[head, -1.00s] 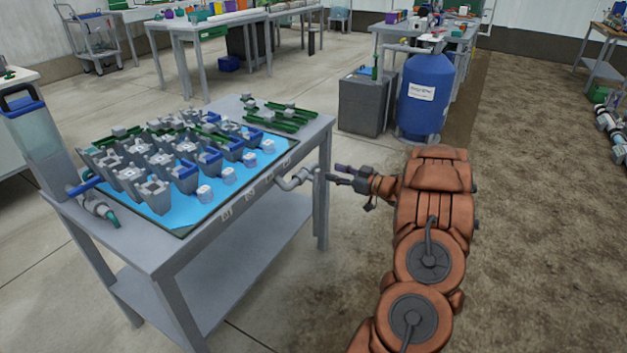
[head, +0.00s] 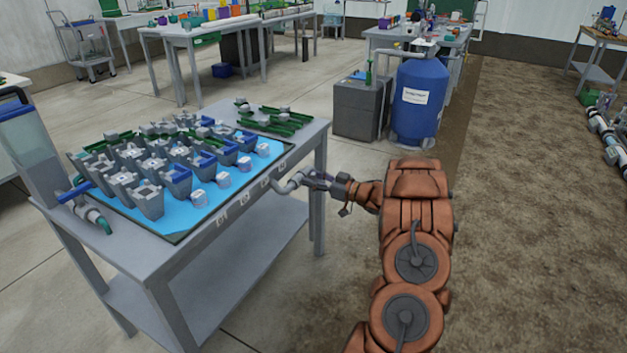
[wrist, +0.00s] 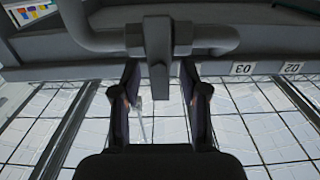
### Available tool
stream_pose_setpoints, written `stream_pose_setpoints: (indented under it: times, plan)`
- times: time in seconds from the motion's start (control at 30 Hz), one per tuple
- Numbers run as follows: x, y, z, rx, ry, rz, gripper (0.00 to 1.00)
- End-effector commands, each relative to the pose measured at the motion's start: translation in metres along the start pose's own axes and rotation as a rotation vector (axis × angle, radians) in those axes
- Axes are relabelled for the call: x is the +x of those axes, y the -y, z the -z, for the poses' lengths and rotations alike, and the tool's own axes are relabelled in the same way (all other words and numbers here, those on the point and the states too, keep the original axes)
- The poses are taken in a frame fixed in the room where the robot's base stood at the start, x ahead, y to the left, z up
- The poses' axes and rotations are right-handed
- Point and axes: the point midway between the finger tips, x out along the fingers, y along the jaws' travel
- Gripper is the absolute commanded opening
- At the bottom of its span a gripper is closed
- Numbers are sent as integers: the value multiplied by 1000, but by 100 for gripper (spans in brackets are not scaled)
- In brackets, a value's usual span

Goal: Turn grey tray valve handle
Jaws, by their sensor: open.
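The grey tray valve with its bent pipe (head: 287,184) sticks out from the right edge of the grey table. In the wrist view, the pipe (wrist: 95,38) runs across the top, and the grey valve handle (wrist: 158,52) points down from it at the centre. My gripper (wrist: 161,76) is open, with one dark finger on each side of the handle's lower end. Gaps show between fingers and handle, but I cannot tell how deep the handle sits. In the head view my gripper (head: 318,180) is right beside the pipe, and the handle is hard to make out.
The table (head: 265,220) carries a blue tray (head: 180,216) of grey and blue cups, with green parts behind. Labels such as 03 (wrist: 243,69) mark the table edge. A blue tank (head: 420,100) and grey box (head: 361,108) stand behind.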

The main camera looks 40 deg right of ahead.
Motion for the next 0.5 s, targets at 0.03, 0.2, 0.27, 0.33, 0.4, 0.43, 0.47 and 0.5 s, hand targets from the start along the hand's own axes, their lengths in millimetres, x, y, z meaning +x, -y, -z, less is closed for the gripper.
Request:
stream_pose_setpoints:
  times: [0.03, 0.2, 0.27, 0.33, 0.4, 0.43, 0.47, 0.5]
  plan:
    - [1, 0, 0, 0, 0, -1, 44]
    - [1, 0, 0, 0, 0, -1, 44]
    - [1, 0, 0, 0, 0, -1, 43]
    - [1, 0, 0, 0, 0, -1, 35]
    - [1, 0, 0, 0, 0, -1, 28]
    - [1, 0, 0, 0, 0, -1, 25]
    - [1, 0, 0, 0, 0, -1, 22]
    - [1, 0, 0, 0, 0, -1, 18]
